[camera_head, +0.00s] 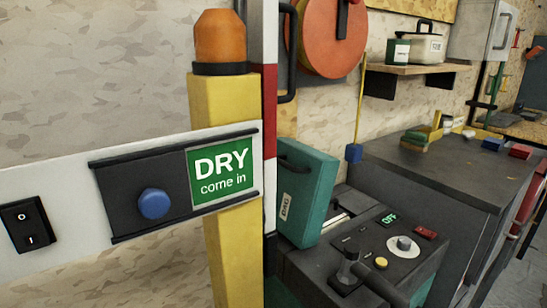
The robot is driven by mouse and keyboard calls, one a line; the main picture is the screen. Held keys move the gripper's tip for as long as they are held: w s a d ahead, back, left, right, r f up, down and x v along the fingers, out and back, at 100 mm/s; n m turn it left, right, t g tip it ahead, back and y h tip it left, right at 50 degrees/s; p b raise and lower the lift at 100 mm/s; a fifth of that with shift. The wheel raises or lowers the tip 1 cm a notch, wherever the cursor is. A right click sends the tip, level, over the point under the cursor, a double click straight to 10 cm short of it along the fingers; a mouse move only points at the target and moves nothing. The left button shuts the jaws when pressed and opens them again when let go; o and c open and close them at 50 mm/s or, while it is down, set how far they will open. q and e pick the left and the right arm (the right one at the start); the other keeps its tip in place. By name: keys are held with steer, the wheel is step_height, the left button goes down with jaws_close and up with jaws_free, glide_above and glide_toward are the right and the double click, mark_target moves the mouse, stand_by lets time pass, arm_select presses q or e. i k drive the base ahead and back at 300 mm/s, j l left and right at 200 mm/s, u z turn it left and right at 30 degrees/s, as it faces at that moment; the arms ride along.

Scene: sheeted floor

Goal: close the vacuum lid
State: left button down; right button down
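The teal lid (307,187) stands raised, close to upright and slightly tilted, at the back left of a dark grey machine (310,268) that seems to be the vacuum. A white label on the lid carries sideways lettering, perhaps "BAG". The machine's top has a green display reading "OFF", a grey dial, a yellow button, a red switch and a dark lever-like part (347,268). Neither of my grippers can be made out in this view.
A yellow post (228,130) with an orange lamp (220,38) stands left of the machine. A white panel (60,200) with a green "DRY come in" sign and blue knob crosses it. A grey cabinet (450,180) with small blocks stands to the right. A red reel (335,40) hangs above.

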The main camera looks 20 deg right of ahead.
mark_target(306, 175)
steer(key=k+l+u, duration=0.3)
steer(key=l, duration=0.2)
steer(key=k+l+u, duration=0.3)
steer(key=l, duration=0.15)
steer(key=l+u, duration=0.3)
steer(key=l, duration=0.35)
steer(key=l+u, duration=0.3)
steer(key=l, duration=0.3)
steer(key=k, duration=0.05)
